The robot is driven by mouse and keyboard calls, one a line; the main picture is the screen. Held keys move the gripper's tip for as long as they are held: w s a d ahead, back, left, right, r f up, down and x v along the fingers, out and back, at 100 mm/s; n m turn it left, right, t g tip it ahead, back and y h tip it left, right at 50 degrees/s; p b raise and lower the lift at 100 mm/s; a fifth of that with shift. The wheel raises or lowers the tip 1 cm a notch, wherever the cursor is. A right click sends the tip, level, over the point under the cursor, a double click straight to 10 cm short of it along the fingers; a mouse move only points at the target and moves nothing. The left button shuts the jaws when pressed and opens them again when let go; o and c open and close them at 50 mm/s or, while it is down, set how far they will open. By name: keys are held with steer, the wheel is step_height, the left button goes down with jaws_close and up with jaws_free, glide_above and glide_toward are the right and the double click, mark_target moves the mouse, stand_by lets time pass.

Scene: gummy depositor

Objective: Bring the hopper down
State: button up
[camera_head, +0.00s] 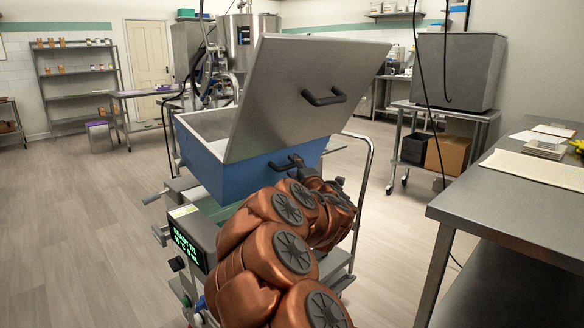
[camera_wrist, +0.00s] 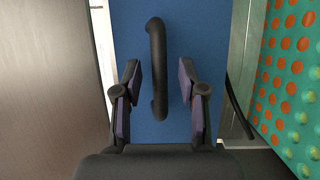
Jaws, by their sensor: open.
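The hopper (camera_head: 235,172) is a blue box with a steel rim on the depositor, and it also shows as a blue face in the wrist view (camera_wrist: 178,20). Its steel lid (camera_head: 280,85) stands raised, with a black handle (camera_head: 325,98). A black bar handle (camera_wrist: 157,65) is on the hopper's blue face; it also shows in the head view (camera_head: 285,163). My gripper (camera_wrist: 159,75) is open, its two padded fingers on either side of this bar, with visible gaps. In the head view my arm hides much of the gripper and the hopper's lower front.
The depositor's display (camera_head: 188,245) is lit green. A green mould with orange cavities (camera_wrist: 290,75) lies close to the right in the wrist view. A steel table (camera_head: 520,185) stands at the right. The floor at the left is clear.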

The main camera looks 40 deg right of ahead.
steer(key=shift+x, duration=0.85)
jaws_close()
